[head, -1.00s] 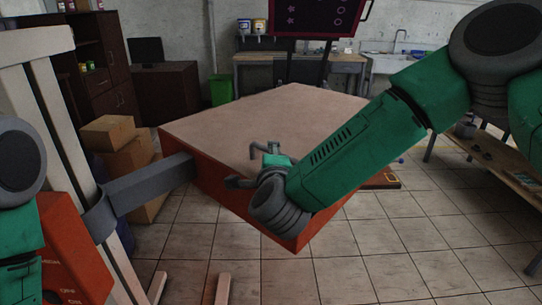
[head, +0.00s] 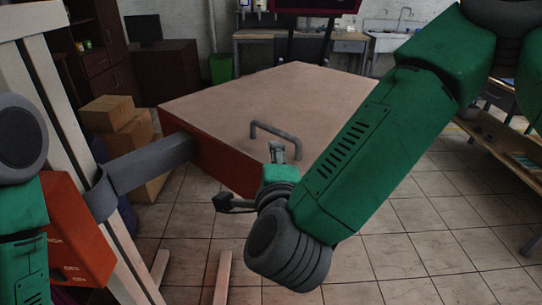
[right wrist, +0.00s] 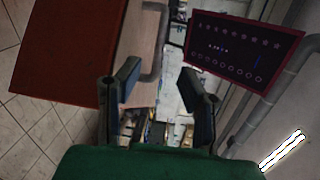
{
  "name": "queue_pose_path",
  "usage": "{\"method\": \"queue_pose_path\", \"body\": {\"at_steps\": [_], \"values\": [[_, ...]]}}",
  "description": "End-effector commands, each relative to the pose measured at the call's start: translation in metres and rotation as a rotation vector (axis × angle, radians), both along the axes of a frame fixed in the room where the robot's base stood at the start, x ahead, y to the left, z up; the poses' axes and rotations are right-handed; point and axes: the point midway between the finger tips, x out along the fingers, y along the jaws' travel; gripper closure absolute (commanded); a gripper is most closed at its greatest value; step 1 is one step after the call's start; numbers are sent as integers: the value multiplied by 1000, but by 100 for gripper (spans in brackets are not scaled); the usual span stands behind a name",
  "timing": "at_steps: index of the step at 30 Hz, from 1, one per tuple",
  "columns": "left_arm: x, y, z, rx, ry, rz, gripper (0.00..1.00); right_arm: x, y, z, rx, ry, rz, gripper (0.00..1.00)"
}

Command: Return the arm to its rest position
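My right arm comes in from the right in the head view, bent down in front of the large box. My right gripper (head: 250,178) is in front of the box's near edge, apart from the grey handle (head: 274,130) on its top. In the right wrist view my right gripper (right wrist: 163,85) shows two spread fingers with nothing between them. My left arm shows only in part at the left edge of the head view, with its green link (head: 28,200) hanging down. My left gripper is out of view.
The large box has a pale top (head: 290,95) and a red side. A grey bar (head: 150,165) joins it to a pale frame at left. Cardboard boxes (head: 115,125) stand behind the bar. A dark symbol panel (right wrist: 243,50) is in the right wrist view. Tiled floor lies in front.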

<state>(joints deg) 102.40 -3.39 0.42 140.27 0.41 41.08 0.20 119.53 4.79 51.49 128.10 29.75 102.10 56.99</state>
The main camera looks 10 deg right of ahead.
Motion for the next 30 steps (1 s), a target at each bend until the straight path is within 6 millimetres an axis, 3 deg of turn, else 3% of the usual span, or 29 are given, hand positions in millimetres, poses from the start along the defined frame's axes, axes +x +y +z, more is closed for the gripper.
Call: {"method": "queue_pose_path", "body": {"at_steps": [5,8,11,14,18,20,24,27,30], "values": [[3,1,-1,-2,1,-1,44,0,-2,-1,-3,2,1,66],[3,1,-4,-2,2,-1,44,-1,0,-18,-46,31,29,66],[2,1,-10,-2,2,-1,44,-7,-3,-61,-162,110,105,66],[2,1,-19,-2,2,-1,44,-21,-11,-125,-336,228,229,66],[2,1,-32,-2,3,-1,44,-58,-36,-219,-601,421,451,66],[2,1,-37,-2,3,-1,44,-80,-50,-257,-710,506,559,66],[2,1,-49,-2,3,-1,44,-142,-95,-333,-938,702,827,66],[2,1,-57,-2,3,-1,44,-189,-132,-372,-1068,831,1024,66],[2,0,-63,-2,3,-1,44,-232,-165,-396,-1156,938,1201,66]]}}
